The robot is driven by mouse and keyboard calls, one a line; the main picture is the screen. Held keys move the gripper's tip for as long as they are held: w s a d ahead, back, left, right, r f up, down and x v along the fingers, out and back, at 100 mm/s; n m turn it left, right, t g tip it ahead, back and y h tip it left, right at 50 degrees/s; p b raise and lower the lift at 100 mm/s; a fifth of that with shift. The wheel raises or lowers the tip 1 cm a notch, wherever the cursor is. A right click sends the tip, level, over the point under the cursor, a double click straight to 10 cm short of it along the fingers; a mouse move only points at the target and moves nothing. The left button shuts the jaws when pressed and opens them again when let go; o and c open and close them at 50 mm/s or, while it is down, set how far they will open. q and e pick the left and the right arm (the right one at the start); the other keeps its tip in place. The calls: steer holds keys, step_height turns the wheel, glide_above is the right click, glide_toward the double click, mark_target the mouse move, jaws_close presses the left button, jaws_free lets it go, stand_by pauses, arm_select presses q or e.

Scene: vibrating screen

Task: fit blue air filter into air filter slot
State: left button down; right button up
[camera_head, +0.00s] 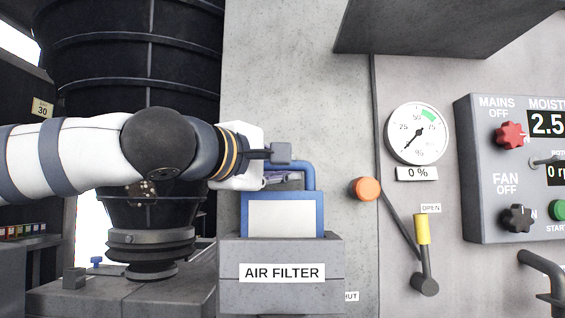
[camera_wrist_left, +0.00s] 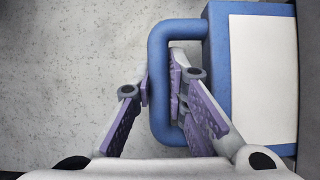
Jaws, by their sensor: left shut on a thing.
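The blue air filter (camera_head: 282,219), a blue frame around a white panel, stands upright at the grey air filter slot (camera_head: 332,262), a box labelled AIR FILTER. Its lower edge is hidden behind the box front, so I cannot tell how deep it sits. The filter (camera_wrist_left: 262,80) also shows at the right of the left wrist view, with its blue handle (camera_wrist_left: 158,55) looping to the left. My left gripper (camera_head: 283,179) is above the filter at the handle. In the wrist view its fingers (camera_wrist_left: 161,90) lie on either side of the handle bar, shut on it. My right gripper is out of view.
A concrete wall (camera_head: 290,80) rises behind the slot. To the right are an orange knob (camera_head: 365,189), a yellow-handled lever (camera_head: 422,230), a round gauge (camera_head: 418,133) and a control panel (camera_head: 485,200). A dark ribbed vessel (camera_head: 110,75) stands behind my left arm.

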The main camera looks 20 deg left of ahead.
arm_select(q)
steer(key=shift+f, duration=0.5)
steer(key=c, duration=1.5)
jaws_free()
steer(key=shift+s, duration=0.1)
steer(key=v, duration=0.8)
